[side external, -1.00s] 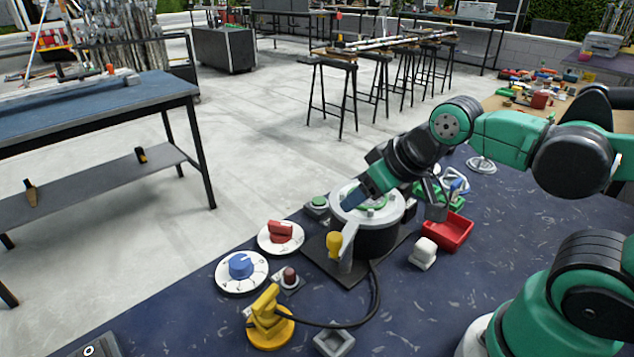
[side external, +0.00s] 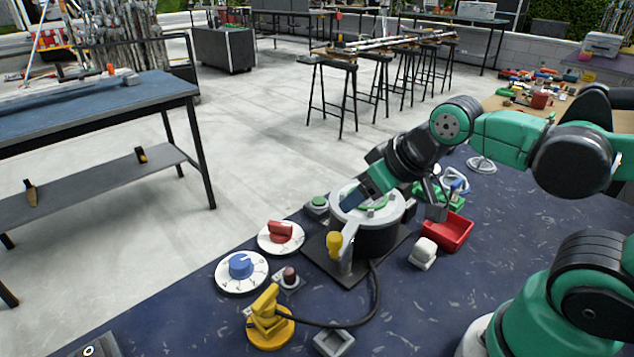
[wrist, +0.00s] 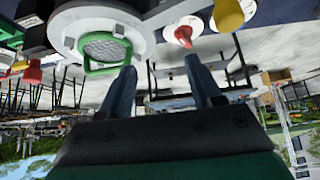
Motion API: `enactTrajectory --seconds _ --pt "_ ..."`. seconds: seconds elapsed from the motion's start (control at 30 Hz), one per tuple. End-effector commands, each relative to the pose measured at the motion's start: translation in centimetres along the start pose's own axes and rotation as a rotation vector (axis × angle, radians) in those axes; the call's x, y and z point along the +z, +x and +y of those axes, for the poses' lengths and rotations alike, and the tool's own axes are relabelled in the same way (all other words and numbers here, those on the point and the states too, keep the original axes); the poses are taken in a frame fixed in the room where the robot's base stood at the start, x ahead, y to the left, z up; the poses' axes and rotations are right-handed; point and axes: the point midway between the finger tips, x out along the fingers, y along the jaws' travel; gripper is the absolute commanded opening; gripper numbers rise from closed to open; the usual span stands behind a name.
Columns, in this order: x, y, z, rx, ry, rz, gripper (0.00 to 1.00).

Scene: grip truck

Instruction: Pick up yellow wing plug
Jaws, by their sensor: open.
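A yellow winged plug-like piece (side external: 266,312) stands on a round yellow base at the front of the blue table in the side view, with a black cable running from it. I take it to be the yellow wing plug. My gripper (side external: 349,196) is above the round grey-and-black device (side external: 378,238), well behind and to the right of the plug. In the wrist view my gripper (wrist: 160,66) has its two blue fingers apart with nothing between them. The plug cannot be made out for sure in the wrist view.
A yellow-knobbed lever (side external: 334,244) stands at the device's front. A red dial (side external: 281,232), a blue dial (side external: 241,266) and a small dark-red button (side external: 289,276) lie left of it. A red tray (side external: 452,234) and a white block (side external: 423,252) lie right.

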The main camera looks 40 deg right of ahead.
Motion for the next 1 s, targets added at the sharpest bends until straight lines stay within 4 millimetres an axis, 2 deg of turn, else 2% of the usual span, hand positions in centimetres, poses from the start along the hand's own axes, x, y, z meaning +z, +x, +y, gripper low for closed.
enactTrajectory --seconds 0.43,0.57,0.7,1.0 --pt "-0.3 -0.4 0.0 0.0 0.0 0.0 0.75" --pt "-1.3 -1.8 0.0 0.0 0.0 0.0 0.75" --pt "-2.9 -4.2 0.0 0.0 0.0 0.0 0.75" --pt "-4.4 -3.7 -5.0 -0.107 0.532 -0.26 0.75"
